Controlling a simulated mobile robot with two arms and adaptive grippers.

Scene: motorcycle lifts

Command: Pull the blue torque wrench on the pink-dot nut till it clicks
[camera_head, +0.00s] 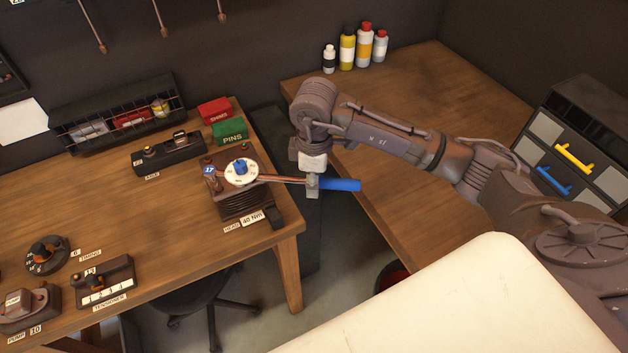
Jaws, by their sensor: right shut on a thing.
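The torque wrench with the blue handle (340,184) lies level, reaching right from the fixture marked HEAD (246,205) out past the table's edge. Its head sits by a white dial (241,171) with a blue centre, on top of the fixture. My right gripper (313,183) comes down from above and is shut on the wrench at the inner end of the blue grip. A pink dot cannot be made out on any nut at this size. A "40 Nm" label (252,218) is on the fixture's front. My left gripper is not in view.
The wooden table (130,230) also bears an axle fixture (168,153), red and green boxes (229,131), a wire rack (117,118) and a tensioner fixture (105,282). Bottles (364,45) and a drawer cabinet (572,150) stand on the right bench. A stool (200,300) is below.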

